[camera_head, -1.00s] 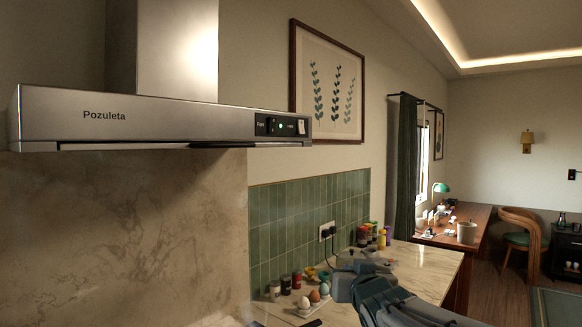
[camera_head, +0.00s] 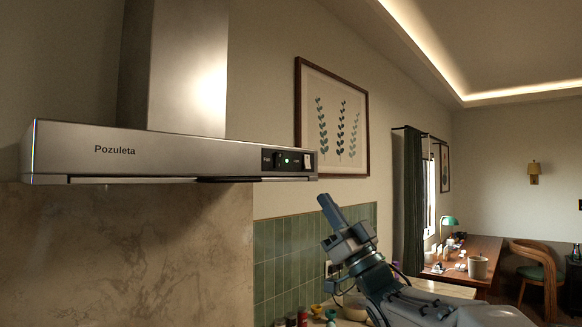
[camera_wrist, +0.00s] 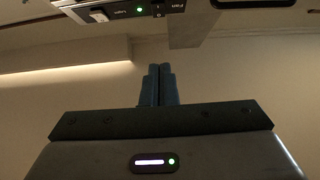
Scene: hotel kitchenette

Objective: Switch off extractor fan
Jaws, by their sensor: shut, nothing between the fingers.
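The steel extractor hood (camera_head: 170,160) hangs at the left in the head view. Its black control panel sits at the right end of the front edge. The panel carries a dark fan switch (camera_head: 278,160), a lit green lamp (camera_head: 287,160) and a pale light switch (camera_head: 308,161). In the wrist view the panel is upside down at the top, with the fan switch (camera_wrist: 159,10) beside the lit green lamp (camera_wrist: 140,9). My gripper (camera_head: 327,201) is shut and empty, pointing up, below and right of the panel, apart from it. It also shows in the wrist view (camera_wrist: 158,72).
A framed leaf picture (camera_head: 333,120) hangs on the wall behind. Green tiles (camera_head: 285,260) and a counter with jars (camera_head: 297,318) and a bowl (camera_head: 355,306) lie below. The air between my gripper and the panel looks clear.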

